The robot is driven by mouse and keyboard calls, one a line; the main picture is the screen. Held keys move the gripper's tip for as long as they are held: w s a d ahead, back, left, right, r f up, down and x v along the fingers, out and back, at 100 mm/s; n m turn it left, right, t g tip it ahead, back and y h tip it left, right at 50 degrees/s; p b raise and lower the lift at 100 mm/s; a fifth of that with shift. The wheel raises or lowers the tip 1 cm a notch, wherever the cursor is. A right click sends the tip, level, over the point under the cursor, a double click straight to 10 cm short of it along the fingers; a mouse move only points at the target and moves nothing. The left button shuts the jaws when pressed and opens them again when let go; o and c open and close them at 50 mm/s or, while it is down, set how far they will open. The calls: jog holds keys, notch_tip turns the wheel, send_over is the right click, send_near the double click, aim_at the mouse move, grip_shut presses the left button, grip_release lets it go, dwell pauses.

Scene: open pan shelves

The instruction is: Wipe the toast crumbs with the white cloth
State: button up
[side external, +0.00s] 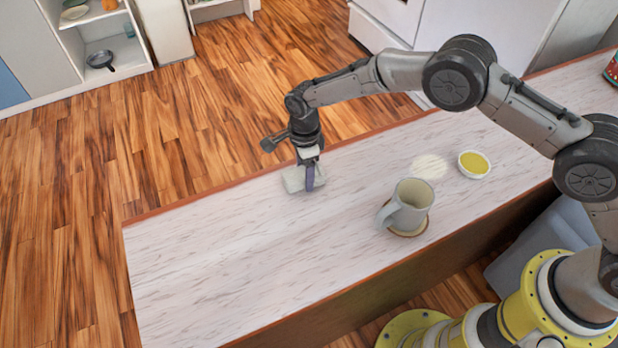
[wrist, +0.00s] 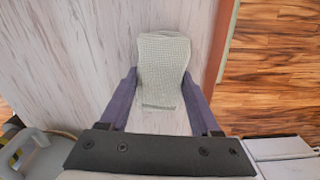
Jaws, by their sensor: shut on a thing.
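The white cloth (side external: 293,181) is a folded pale pad by the far edge of the counter. In the wrist view the cloth (wrist: 163,62) shows a woven texture and lies between my two purple fingers. My gripper (side external: 311,176) points down and is shut on the cloth; the wrist view also shows my gripper (wrist: 160,92) from behind. The cloth is at or just above the counter; I cannot tell which. A pale cream, speckled patch (side external: 430,167), which looks like the crumbs, lies on the counter right of the cloth, well apart from it.
A grey-white mug (side external: 409,205) stands on a round brown coaster (side external: 421,229) between the cloth and the counter's near edge. A white bowl with yellow contents (side external: 474,164) stands right of the pale patch. The counter (side external: 215,270) is clear to the left.

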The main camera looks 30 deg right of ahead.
jog(key=shift+w, duration=1.15)
jog(key=shift+r, duration=3.55)
